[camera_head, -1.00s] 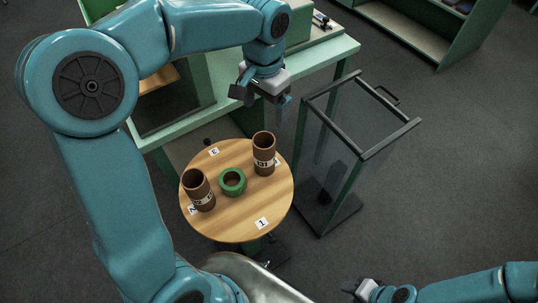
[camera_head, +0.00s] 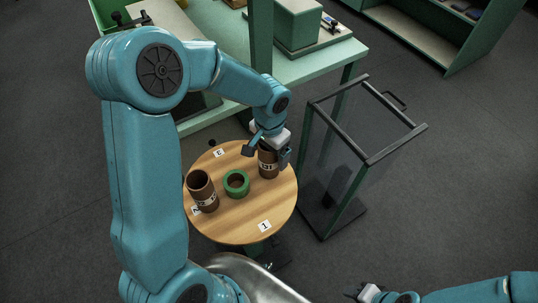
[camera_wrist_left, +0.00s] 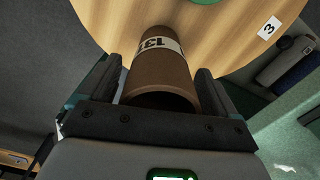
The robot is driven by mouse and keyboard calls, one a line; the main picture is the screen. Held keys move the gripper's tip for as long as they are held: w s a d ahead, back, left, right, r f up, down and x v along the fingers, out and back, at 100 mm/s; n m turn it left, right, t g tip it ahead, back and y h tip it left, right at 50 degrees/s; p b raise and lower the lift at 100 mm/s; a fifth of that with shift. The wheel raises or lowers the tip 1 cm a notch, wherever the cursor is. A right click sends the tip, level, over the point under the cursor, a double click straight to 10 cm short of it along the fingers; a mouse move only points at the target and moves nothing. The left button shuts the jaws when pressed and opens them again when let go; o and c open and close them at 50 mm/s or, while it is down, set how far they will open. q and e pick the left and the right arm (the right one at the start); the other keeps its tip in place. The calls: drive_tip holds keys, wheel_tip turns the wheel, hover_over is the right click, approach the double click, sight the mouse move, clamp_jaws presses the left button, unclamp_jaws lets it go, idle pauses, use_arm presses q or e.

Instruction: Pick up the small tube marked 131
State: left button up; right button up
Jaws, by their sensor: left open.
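The brown tube marked 131 (camera_head: 268,165) stands on the right part of the round wooden table. In the left wrist view the tube (camera_wrist_left: 160,72) shows its white label and its open top end. My left gripper (camera_head: 268,152) is open at the tube's upper end, with one finger on each side of it. In the left wrist view the two fingers (camera_wrist_left: 161,88) flank the tube; contact cannot be told. My right gripper (camera_head: 362,292) is at the bottom edge, away from the table, and too small to read.
The round table (camera_head: 240,222) also holds a second brown tube (camera_head: 201,190) at left and a green ring (camera_head: 236,184) between the tubes. White cards lie near its rim. A clear-sided bin with a dark frame (camera_head: 330,233) stands close at right. A green workbench (camera_head: 325,68) is behind.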

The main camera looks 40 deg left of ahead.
use_arm(q)
drive_tip(key=shift+f, duration=0.35)
drive_tip(key=shift+s+d+r, duration=0.1)
drive_tip(key=shift+d, duration=0.05)
drive_tip(key=c, duration=1.1)
